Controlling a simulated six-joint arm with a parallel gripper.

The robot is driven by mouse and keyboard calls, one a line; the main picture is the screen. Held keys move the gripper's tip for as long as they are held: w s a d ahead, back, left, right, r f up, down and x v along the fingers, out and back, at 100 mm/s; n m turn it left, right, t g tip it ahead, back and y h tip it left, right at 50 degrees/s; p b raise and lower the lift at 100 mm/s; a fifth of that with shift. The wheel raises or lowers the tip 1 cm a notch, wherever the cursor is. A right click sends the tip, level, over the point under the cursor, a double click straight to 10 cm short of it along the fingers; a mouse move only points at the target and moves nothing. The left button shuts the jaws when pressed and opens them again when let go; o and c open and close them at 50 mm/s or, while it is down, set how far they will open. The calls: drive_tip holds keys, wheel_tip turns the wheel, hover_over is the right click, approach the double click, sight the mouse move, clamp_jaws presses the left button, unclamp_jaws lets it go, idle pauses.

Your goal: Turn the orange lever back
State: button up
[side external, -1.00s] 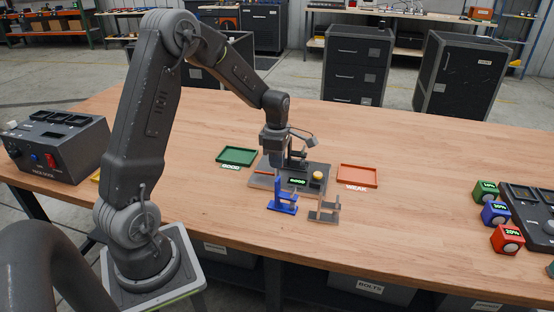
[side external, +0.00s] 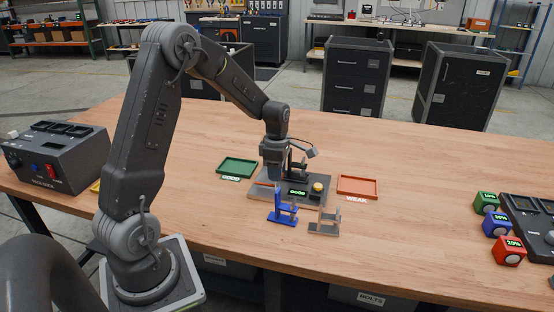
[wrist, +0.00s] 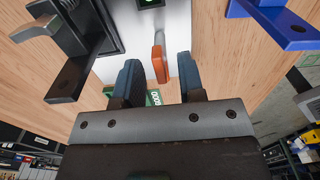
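The orange lever (side external: 265,184) lies low at the left end of a grey fixture plate (side external: 262,194) in the side view. In the wrist view the orange lever (wrist: 159,63) stands up between the tips of my gripper's two dark blue fingers. My gripper (side external: 271,178) points down over the left part of the plate. In the wrist view my gripper (wrist: 158,66) is open, with a gap showing on both sides of the lever. Contact with the lever is not visible.
A green tray (side external: 222,172) stands left of the fixture and a red tray (side external: 342,194) to its right. A blue bracket (side external: 283,217) and a grey bracket (side external: 322,231) stand close in front. Coloured cubes (side external: 486,202) are far right. The table between is clear.

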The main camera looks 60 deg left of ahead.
wheel_tip(320, 180, up, 14)
drive_tip(key=shift+f, duration=0.2)
idle(0.4)
drive_tip(key=s+d+r+m+t, duration=0.1)
drive_tip(key=s+d+r+m, duration=0.25)
drive_tip(key=d+m, duration=0.35)
drive_tip(key=s+d+r+m+t, duration=0.2)
drive_tip(key=s+d+m, duration=0.3)
drive_tip(key=d+m, duration=0.15)
drive_tip(key=s+d+f+m+t, duration=0.2)
drive_tip(key=s+d+m, duration=0.5)
drive_tip(key=s+m, duration=0.3)
drive_tip(key=m, duration=0.3)
drive_tip(key=shift+m+t, duration=0.3)
drive_tip(key=shift+m, duration=0.05)
